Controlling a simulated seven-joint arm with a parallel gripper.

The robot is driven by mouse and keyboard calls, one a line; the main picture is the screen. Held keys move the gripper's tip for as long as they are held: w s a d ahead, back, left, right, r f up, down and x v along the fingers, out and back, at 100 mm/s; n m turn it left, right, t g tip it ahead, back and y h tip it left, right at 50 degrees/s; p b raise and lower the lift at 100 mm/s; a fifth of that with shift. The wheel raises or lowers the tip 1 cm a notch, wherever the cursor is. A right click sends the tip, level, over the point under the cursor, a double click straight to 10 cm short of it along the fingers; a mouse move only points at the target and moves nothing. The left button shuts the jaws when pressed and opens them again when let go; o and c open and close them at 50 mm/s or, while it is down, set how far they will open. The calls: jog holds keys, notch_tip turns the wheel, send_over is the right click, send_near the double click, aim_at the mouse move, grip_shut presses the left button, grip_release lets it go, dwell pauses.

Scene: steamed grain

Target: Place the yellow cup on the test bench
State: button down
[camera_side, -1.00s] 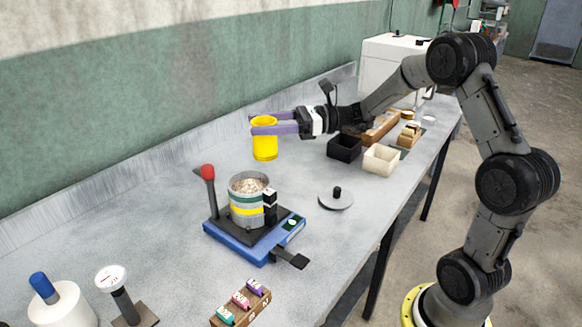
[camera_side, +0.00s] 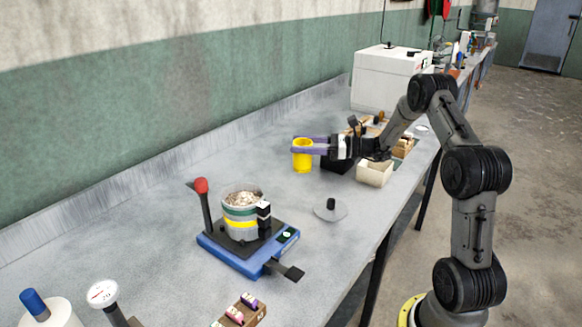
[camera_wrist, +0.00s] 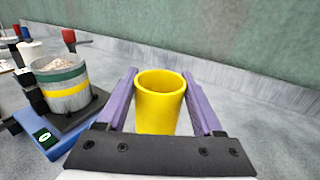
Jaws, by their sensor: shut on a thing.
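The yellow cup (camera_side: 302,160) is upright between the purple fingers of my gripper (camera_side: 304,145), which is shut on it. The wrist view shows the cup (camera_wrist: 160,104) from above, its mouth open, with a finger of my gripper (camera_wrist: 158,100) on each side. The grey test bench (camera_side: 165,245) runs along the wall.
A blue stand (camera_side: 238,258) holds a grain-filled pot (camera_side: 241,222), with a red-knobbed lever (camera_side: 203,200) beside it. A grey lid (camera_side: 330,210) lies to its right. Bench left of the cup is clear.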

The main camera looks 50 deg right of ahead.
jog(key=shift+w+d+f, duration=0.45)
jog(key=shift+w+f, duration=0.55)
jog(key=shift+f, duration=0.6)
jog(key=shift+w+d+f, duration=0.4)
jog(key=shift+w+f, duration=0.55)
jog(key=shift+f, duration=0.65)
jog(key=shift+w+d+f, duration=0.45)
jog(key=shift+w+f, duration=0.55)
jog(key=shift+f, duration=0.6)
jog(key=shift+f, duration=0.2)
jog(key=shift+c, duration=0.2)
grip_release()
jog(key=shift+r, duration=0.15)
